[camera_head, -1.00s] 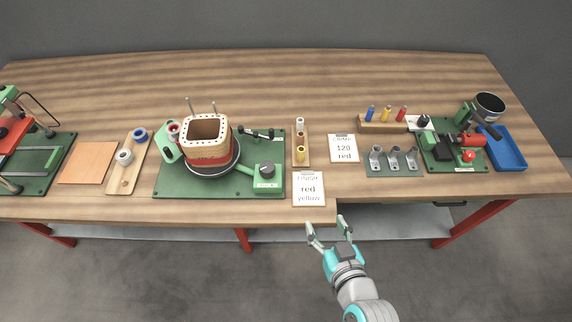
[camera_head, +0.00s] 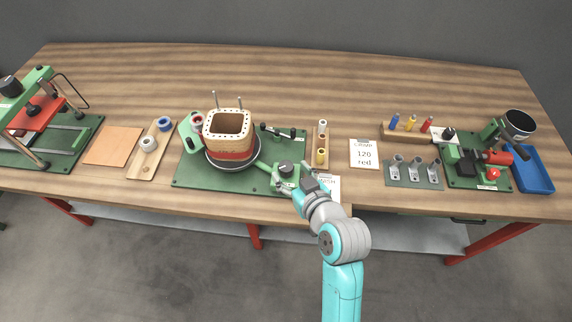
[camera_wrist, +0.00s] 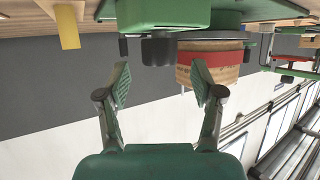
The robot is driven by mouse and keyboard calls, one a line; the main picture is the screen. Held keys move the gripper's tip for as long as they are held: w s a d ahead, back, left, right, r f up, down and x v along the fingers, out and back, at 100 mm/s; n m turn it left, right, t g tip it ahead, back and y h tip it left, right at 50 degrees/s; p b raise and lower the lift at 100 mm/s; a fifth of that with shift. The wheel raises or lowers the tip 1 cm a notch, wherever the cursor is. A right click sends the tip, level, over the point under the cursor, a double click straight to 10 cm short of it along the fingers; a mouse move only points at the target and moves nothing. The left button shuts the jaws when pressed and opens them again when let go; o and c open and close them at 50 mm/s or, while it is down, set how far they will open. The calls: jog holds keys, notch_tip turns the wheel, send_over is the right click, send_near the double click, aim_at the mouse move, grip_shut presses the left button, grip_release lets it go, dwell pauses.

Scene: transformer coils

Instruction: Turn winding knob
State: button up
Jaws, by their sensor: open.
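The dark winding knob (camera_head: 286,168) sits on a small green box at the front right of the green winding board (camera_head: 205,180). In the wrist view, where the scene appears upside down, the knob (camera_wrist: 159,50) lies ahead of the gap between my fingertips. My gripper (camera_head: 292,180) is open and empty at the front of the box; it also shows in the wrist view (camera_wrist: 160,84) with its fingers apart. I see no finger touching the knob. A square coil former (camera_head: 228,133) with a red band stands on the dark round plate, left of the knob.
A stand of spools (camera_head: 321,146) is right of the board. A FINISH card (camera_head: 328,188), partly hidden by my gripper, lies beside it. Metal lugs (camera_head: 415,172) and a crimping tool (camera_head: 485,160) stand farther right. The back of the wooden table is clear.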

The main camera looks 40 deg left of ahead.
aim_at(287, 168)
jog(key=shift+x, duration=2)
